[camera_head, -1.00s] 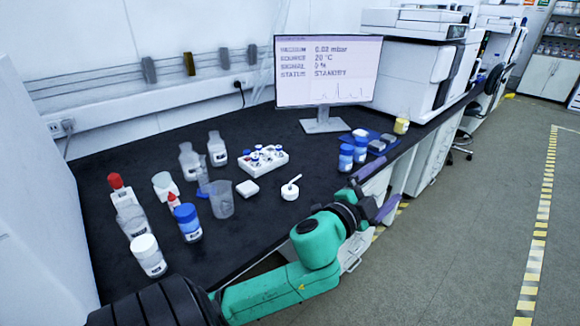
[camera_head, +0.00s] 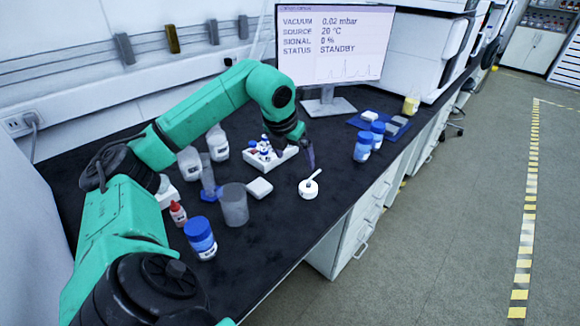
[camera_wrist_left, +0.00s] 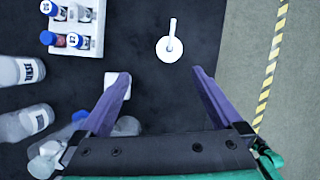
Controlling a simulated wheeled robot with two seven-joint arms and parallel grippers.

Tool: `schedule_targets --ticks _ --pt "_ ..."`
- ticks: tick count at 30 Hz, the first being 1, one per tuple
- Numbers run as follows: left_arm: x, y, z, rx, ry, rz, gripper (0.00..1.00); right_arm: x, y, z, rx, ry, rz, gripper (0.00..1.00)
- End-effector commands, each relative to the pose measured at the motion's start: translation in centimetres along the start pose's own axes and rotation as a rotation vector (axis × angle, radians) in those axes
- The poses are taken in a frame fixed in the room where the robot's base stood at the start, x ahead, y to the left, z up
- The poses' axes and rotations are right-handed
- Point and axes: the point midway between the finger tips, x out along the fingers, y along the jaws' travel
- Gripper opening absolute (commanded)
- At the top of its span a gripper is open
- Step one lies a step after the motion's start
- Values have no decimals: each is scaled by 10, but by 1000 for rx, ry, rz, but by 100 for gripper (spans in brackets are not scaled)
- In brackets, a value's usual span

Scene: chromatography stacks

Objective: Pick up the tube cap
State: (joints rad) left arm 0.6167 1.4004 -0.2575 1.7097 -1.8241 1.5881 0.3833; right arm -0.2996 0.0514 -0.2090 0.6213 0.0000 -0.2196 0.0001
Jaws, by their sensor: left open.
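No separate tube cap can be made out for certain. Small vials with blue and red caps stand in a white rack (camera_head: 270,158), which also shows at upper left in the left wrist view (camera_wrist_left: 94,45). A white round dish with a white stick (camera_head: 309,190) lies to the right of the rack; in the left wrist view the dish (camera_wrist_left: 168,52) is ahead of the fingers, right of centre. My right gripper is not in view.
A small white block (camera_head: 259,188) lies near a clear beaker (camera_head: 234,204). Blue-capped bottles (camera_head: 201,238) stand at front left and others (camera_head: 363,147) at right by a blue mat (camera_head: 366,122). A monitor (camera_head: 330,45) stands behind. The table's front edge is near the dish.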

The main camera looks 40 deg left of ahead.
Motion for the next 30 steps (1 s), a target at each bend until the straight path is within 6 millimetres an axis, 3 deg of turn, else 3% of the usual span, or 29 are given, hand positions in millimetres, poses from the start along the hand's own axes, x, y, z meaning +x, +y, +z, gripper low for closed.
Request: schedule_targets --ticks 3,10,19,22,28,30 --pt "25 -2 -2 3 7 -3 100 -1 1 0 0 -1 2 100" --pt "79 -3 -1 2 4 -7 100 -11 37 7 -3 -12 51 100" --pt "128 -4 -3 2 4 -8 100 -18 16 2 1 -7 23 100" --pt "139 -4 -3 4 2 -7 100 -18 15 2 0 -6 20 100" --pt "142 -3 -3 5 1 -5 100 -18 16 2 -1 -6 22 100" --pt "141 -3 -3 5 1 -5 73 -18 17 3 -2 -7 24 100"
